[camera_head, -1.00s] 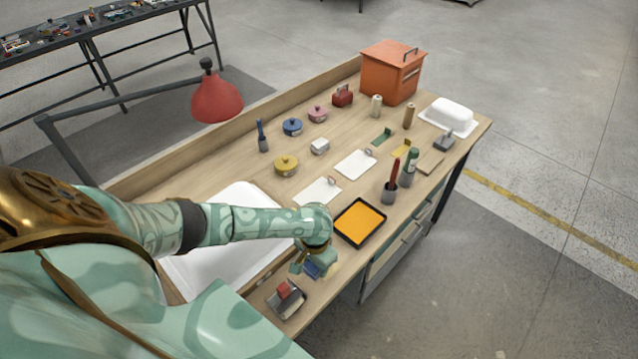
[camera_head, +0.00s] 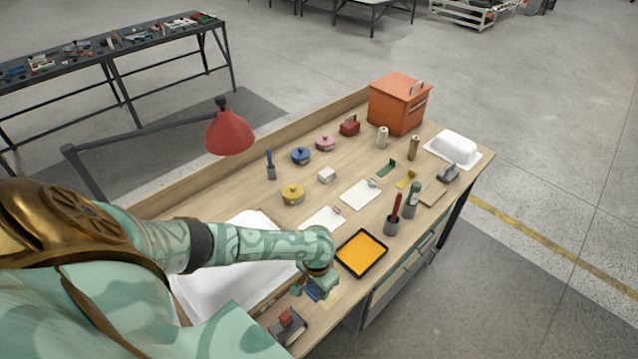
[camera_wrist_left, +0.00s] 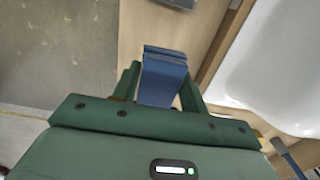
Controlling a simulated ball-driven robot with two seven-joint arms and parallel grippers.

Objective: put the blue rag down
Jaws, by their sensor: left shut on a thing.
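The blue rag (camera_wrist_left: 163,75) is between the green fingers of my left gripper (camera_wrist_left: 158,85) in the left wrist view, and its folded end sticks out past them. In the head view the left gripper (camera_head: 318,288) is over the front strip of the wooden bench, and a little of the blue rag (camera_head: 312,293) shows beneath it. The gripper is shut on the rag. I cannot tell whether the rag touches the bench top. My right gripper is not in view.
The white tub (camera_head: 240,275) lies left of the gripper and a black tray with orange content (camera_head: 361,253) right of it. A grey block with a red part (camera_head: 287,326) sits in front. The bench's front edge is close.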

